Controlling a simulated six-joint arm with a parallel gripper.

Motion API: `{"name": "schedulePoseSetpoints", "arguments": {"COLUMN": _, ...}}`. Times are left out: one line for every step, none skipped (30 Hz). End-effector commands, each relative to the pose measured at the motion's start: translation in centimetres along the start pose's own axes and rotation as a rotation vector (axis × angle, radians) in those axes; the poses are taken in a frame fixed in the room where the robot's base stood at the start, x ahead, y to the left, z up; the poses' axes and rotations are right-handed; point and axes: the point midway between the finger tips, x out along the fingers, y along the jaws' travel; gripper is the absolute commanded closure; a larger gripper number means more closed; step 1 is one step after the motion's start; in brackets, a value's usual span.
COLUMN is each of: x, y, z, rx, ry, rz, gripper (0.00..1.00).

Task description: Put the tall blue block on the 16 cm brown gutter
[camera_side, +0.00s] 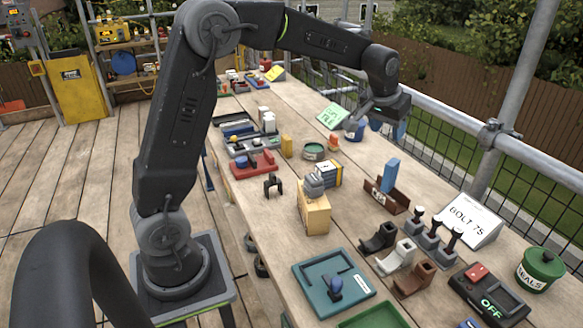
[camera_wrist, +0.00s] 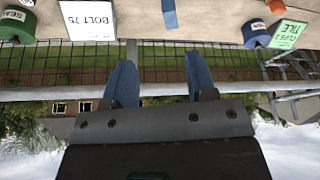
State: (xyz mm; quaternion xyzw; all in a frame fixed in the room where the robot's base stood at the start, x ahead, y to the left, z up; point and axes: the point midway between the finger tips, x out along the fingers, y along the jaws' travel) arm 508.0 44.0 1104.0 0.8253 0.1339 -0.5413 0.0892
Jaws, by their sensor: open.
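The tall blue block (camera_side: 390,174) stands upright at the brown gutter (camera_side: 373,196) on the bench. Its foot is hidden by the gutter's near wall, and it looks to be inside the trough. The gutter carries a small white label that I cannot read clearly. In the wrist view only part of the block (camera_wrist: 169,14) shows at the top edge. My gripper (camera_wrist: 161,78) is open and empty, with its two blue fingers apart. In the side view my gripper (camera_side: 388,127) is raised behind the block, near the railing, and clear of it.
A BOLT 75 sign (camera_side: 469,219) and lever stands (camera_side: 432,238) are right of the gutter. A blue can (camera_side: 353,131) and green sign (camera_side: 333,115) are behind it. Pipe pieces (camera_side: 397,256) and a teal tray (camera_side: 333,284) lie in front. The railing (camera_side: 470,125) borders the bench.

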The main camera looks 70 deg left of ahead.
Motion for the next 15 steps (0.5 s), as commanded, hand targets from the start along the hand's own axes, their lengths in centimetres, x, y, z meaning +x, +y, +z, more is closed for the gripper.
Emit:
{"name": "schedulePoseSetpoints", "arguments": {"x": -2.7, "y": 0.4, "z": 1.7, "rx": 0.023, "ry": 0.013, "rz": 0.012, "gripper": 0.48}}
{"name": "schedulePoseSetpoints", "arguments": {"x": -4.0, "y": 0.5, "z": 2.8, "rx": 0.036, "ry": 0.016, "rz": 0.018, "gripper": 0.48}}
{"name": "schedulePoseSetpoints", "arguments": {"x": -5.5, "y": 0.6, "z": 4.3, "rx": 0.053, "ry": 0.020, "rz": 0.027, "gripper": 0.48}}
{"name": "schedulePoseSetpoints", "arguments": {"x": -6.6, "y": 0.7, "z": 5.4, "rx": 0.066, "ry": 0.023, "rz": 0.033, "gripper": 0.48}}
{"name": "schedulePoseSetpoints", "arguments": {"x": -7.7, "y": 0.8, "z": 6.6, "rx": 0.080, "ry": 0.027, "rz": 0.039, "gripper": 0.48}}
{"name": "schedulePoseSetpoints", "arguments": {"x": -8.9, "y": 0.8, "z": 8.3, "rx": 0.097, "ry": 0.031, "rz": 0.047, "gripper": 0.48}}
{"name": "schedulePoseSetpoints", "arguments": {"x": -9.8, "y": 0.8, "z": 9.6, "rx": 0.110, "ry": 0.035, "rz": 0.053, "gripper": 0.48}}
{"name": "schedulePoseSetpoints", "arguments": {"x": -10.6, "y": 0.8, "z": 10.9, "rx": 0.124, "ry": 0.038, "rz": 0.059, "gripper": 0.48}}
{"name": "schedulePoseSetpoints", "arguments": {"x": -11.6, "y": 0.7, "z": 12.6, "rx": 0.142, "ry": 0.043, "rz": 0.068, "gripper": 0.48}}
{"name": "schedulePoseSetpoints", "arguments": {"x": -12.2, "y": 0.6, "z": 14.0, "rx": 0.154, "ry": 0.047, "rz": 0.074, "gripper": 0.48}}
{"name": "schedulePoseSetpoints", "arguments": {"x": -12.8, "y": 0.5, "z": 15.3, "rx": 0.167, "ry": 0.051, "rz": 0.080, "gripper": 0.48}}
{"name": "schedulePoseSetpoints", "arguments": {"x": -13.4, "y": 0.4, "z": 17.2, "rx": 0.185, "ry": 0.056, "rz": 0.089, "gripper": 0.48}}
{"name": "schedulePoseSetpoints", "arguments": {"x": -13.8, "y": 0.3, "z": 18.5, "rx": 0.197, "ry": 0.060, "rz": 0.095, "gripper": 0.48}}
{"name": "schedulePoseSetpoints", "arguments": {"x": -14.1, "y": 0.2, "z": 19.8, "rx": 0.209, "ry": 0.063, "rz": 0.101, "gripper": 0.48}}
{"name": "schedulePoseSetpoints", "arguments": {"x": -14.4, "y": 0.0, "z": 21.4, "rx": 0.225, "ry": 0.066, "rz": 0.107, "gripper": 0.48}}
